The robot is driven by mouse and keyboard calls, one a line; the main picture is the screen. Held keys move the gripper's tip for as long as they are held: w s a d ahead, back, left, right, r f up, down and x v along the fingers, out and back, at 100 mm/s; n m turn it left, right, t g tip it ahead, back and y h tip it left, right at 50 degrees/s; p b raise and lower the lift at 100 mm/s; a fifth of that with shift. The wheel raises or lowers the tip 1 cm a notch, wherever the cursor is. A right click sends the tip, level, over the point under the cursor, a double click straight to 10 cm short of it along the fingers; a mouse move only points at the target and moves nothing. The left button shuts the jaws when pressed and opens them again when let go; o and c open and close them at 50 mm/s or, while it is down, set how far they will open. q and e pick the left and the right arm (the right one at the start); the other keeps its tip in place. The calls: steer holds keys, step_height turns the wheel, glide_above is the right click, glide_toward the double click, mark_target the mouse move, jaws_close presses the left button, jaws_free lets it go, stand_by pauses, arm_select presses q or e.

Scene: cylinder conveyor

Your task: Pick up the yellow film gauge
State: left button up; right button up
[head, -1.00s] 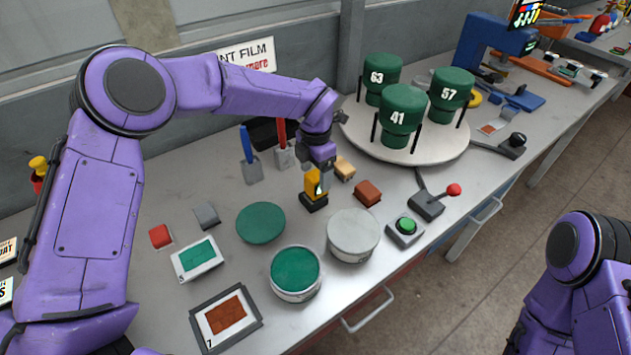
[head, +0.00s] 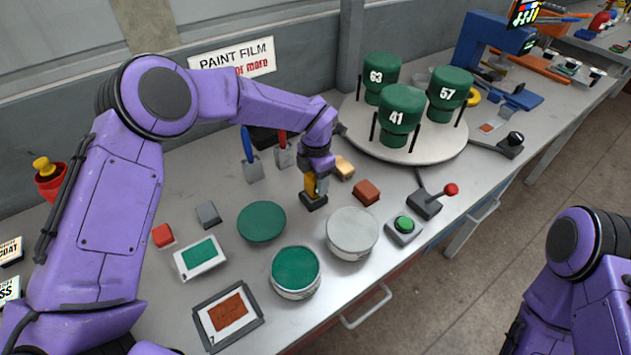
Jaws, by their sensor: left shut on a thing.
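The yellow film gauge (head: 309,186) stands upright on a black base (head: 314,202) in the middle of the table. My left gripper (head: 317,182) reaches down over it from above and is shut on it. The fingers and wrist hide the gauge's upper part. I cannot tell whether there is a gap under the base. My right arm shows at the lower right, but its gripper is out of view.
A tan block (head: 343,168) and a red-brown block (head: 367,192) lie close to the right of the gauge. A grey-lidded can (head: 352,234) and a green disc (head: 261,222) stand in front. A turntable (head: 440,152) with numbered green cylinders is behind right.

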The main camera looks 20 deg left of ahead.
arm_select(q)
step_height(320, 180, up, 2)
steer(key=shift+r+b, duration=0.25)
steer(key=shift+b, duration=0.1)
steer(key=s+d+r+b, duration=0.5)
steer(key=s+d+r, duration=0.3)
steer(key=s+r, duration=0.2)
steer(key=s+a+n+b, duration=0.3)
steer(key=a+n+b, duration=0.1)
steer(key=b, duration=0.1)
steer(key=shift+n, duration=0.3)
steer(key=w+a+f+p, duration=0.1)
steer(key=w+f, duration=0.2)
steer(key=w, duration=0.1)
steer(key=w+a+f+p, duration=0.1)
steer(key=w+f+p, duration=0.1)
steer(key=w+f, duration=0.1)
steer(key=w+a+f+p, duration=0.2)
steer(key=w, duration=0.3)
steer(key=shift+w+f, duration=0.2)
steer(key=shift+f, duration=0.2)
steer(key=f, duration=0.2)
steer(key=f+p, duration=0.1)
steer(key=shift+w+f, duration=0.3)
steer(key=shift+f, duration=0.05)
steer(key=shift+a+f, duration=0.1)
